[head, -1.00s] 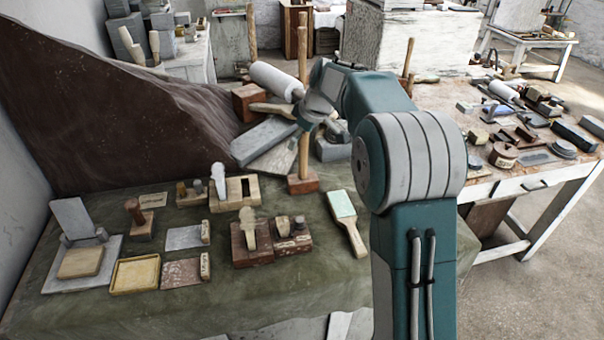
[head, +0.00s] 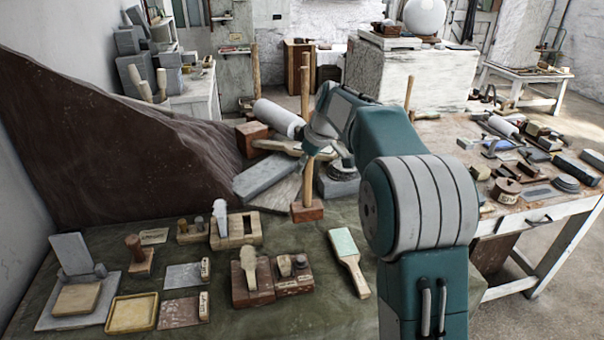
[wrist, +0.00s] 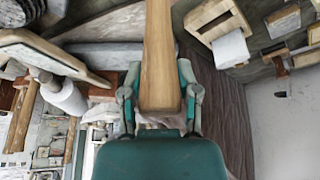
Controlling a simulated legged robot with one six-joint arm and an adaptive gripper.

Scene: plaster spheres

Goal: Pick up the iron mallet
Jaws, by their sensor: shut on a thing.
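The long-handled mallet (head: 307,212) hangs upright, with its reddish-brown block head down and its pale wooden handle pointing up. Its head looks just clear of the green bench. I cannot tell from its colour whether the head is iron. My gripper (head: 312,145) is shut on the handle, above the head. In the wrist view, the handle (wrist: 160,55) runs up the middle between the two fingers of my gripper (wrist: 160,105). Part of the handle's upper length is hidden or blurred against the background in the head view.
A white roller (head: 278,117), a slanted grey slab (head: 265,174) and a dark grey block (head: 336,186) are close around the mallet. A wooden float (head: 347,262) and a double block holder (head: 252,285) lie in front. A cluttered white table (head: 540,200) stands right.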

